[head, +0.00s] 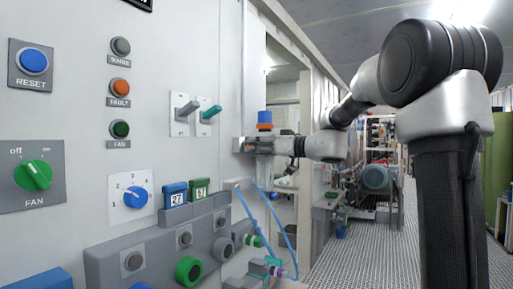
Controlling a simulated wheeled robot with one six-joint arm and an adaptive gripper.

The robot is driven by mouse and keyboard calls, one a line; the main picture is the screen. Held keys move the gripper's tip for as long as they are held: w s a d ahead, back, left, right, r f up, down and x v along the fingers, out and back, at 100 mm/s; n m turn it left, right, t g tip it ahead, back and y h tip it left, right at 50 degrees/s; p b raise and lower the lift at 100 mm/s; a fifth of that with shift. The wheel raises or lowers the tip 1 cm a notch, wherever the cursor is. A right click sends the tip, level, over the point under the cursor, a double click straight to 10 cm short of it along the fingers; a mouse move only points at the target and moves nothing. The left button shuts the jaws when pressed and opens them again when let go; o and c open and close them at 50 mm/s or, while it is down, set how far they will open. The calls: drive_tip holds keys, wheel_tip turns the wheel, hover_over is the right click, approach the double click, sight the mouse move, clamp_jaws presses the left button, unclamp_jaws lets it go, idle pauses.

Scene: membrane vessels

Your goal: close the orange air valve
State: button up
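A small orange part (264,126) with a blue part (264,116) on top shows just above my gripper, near the panel's right edge. It may be the orange air valve, but it is too small to tell its handle position. My arm reaches in from the right, and my gripper (250,145) points left toward the panel edge, just below the orange part. Its fingertips are small and dark in this view. I cannot tell whether they touch or hold anything.
The left panel carries a green fan knob (34,175), a blue knob (136,197), an orange fault light (120,87) and two toggle levers (196,112). Blue hoses (290,238) hang below my gripper. A grated walkway (370,250) runs back at the right, past machinery.

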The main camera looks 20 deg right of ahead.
drive_tip(key=shift+c, duration=0.5)
clamp_jaws()
drive_tip(key=shift+m, duration=0.4)
drive_tip(key=shift+s+a+r+m, duration=0.1)
drive_tip(key=shift+m, duration=7.4)
